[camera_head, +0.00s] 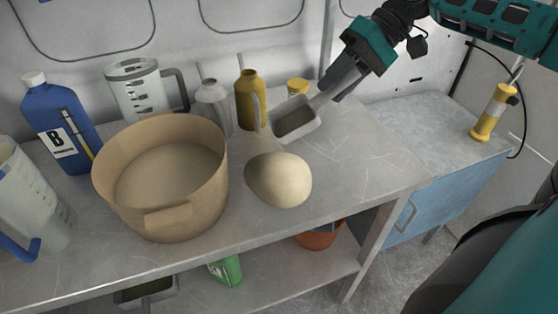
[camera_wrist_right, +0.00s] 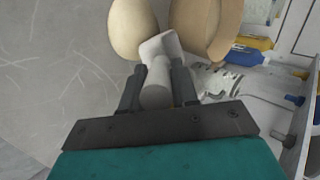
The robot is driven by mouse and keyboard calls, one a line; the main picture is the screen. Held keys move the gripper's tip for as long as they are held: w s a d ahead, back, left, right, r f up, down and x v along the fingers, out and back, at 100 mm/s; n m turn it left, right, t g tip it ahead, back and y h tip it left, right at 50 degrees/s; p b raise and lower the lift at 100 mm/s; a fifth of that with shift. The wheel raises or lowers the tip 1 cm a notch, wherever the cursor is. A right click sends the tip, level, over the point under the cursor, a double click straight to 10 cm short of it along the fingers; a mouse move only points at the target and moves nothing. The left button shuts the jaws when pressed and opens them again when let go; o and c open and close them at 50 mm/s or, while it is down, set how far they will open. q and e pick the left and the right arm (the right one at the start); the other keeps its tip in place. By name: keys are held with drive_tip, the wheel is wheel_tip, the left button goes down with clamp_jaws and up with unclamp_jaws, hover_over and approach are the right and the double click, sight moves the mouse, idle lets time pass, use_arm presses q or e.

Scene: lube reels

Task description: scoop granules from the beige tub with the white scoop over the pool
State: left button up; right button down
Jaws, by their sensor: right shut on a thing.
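My right gripper (camera_head: 337,88) is shut on the handle of the white scoop (camera_head: 297,119), at the back of the bench. The scoop's bowl is over the bench, behind and right of a smooth beige mound (camera_head: 279,180); I cannot tell whether it holds anything. The beige tub (camera_head: 166,217) stands left of the mound, with pale beige granules (camera_head: 170,178) inside. No bare pool shows; the mound may cover it. In the right wrist view, the scoop handle (camera_wrist_right: 157,88) lies between the fingers, with the mound (camera_wrist_right: 131,30) and tub (camera_wrist_right: 210,28) beyond. My left gripper is out of view.
Behind the tub stand a blue bottle (camera_head: 60,125), a clear jug (camera_head: 140,92), a grey can (camera_head: 212,100) and a mustard bottle (camera_head: 249,98). A yellow-lidded jar (camera_head: 297,87) is behind the scoop. Another jug (camera_head: 30,205) stands left. The bench's right side (camera_head: 375,155) is clear.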

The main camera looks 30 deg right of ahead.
drive_tip(key=d+f+y+b, duration=0.1)
drive_tip(key=y, duration=0.1)
drive_tip(key=w+d+f+m+y+b, duration=0.1)
drive_tip(key=d+f+g+y+b, duration=0.1)
drive_tip(key=d+y, duration=0.1)
drive_tip(key=shift+w+y, duration=0.2)
drive_tip(key=shift+y, duration=0.1)
drive_tip(key=shift+r, duration=0.2)
wheel_tip(320, 180, up, 4)
drive_tip(key=p, duration=0.3)
drive_tip(key=shift+f, duration=0.15)
